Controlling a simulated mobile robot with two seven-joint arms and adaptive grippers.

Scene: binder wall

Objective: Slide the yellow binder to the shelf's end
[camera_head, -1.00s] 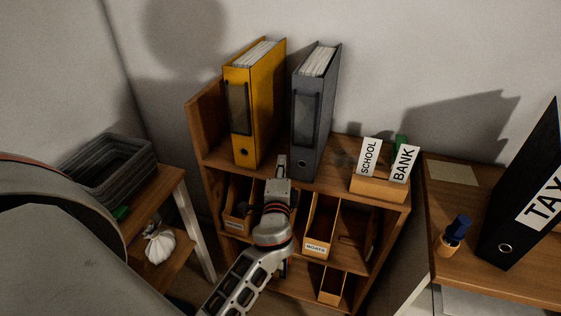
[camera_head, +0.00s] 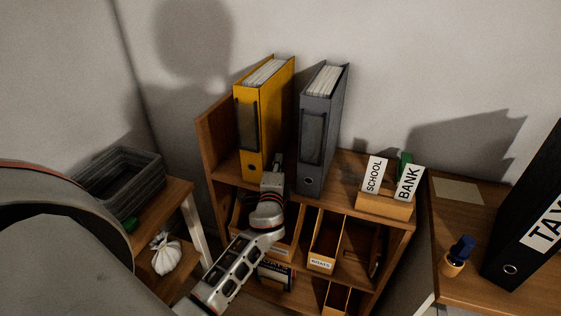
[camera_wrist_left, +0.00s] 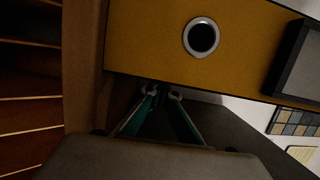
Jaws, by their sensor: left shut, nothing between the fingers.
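The yellow binder (camera_head: 247,128) stands upright on the shelf's top board (camera_head: 345,173), near the upright panel at its left end (camera_head: 213,140), with a gap between them. The grey binder (camera_head: 312,140) stands to its right, with a gap between the two binders. My left gripper (camera_head: 277,160) is at the front of that gap, by the yellow binder's lower right side. In the left wrist view its shut, empty fingers (camera_wrist_left: 162,91) are close to the yellow binder (camera_wrist_left: 150,40); I cannot tell if they touch. My right gripper is not in view.
A box with SCHOOL and BANK cards (camera_head: 385,203) stands at the shelf's right end. Compartments below hold magazine files (camera_head: 323,240). A side table with a grey basket (camera_head: 122,185) is left; a desk with a black TAX binder (camera_head: 525,235) is right.

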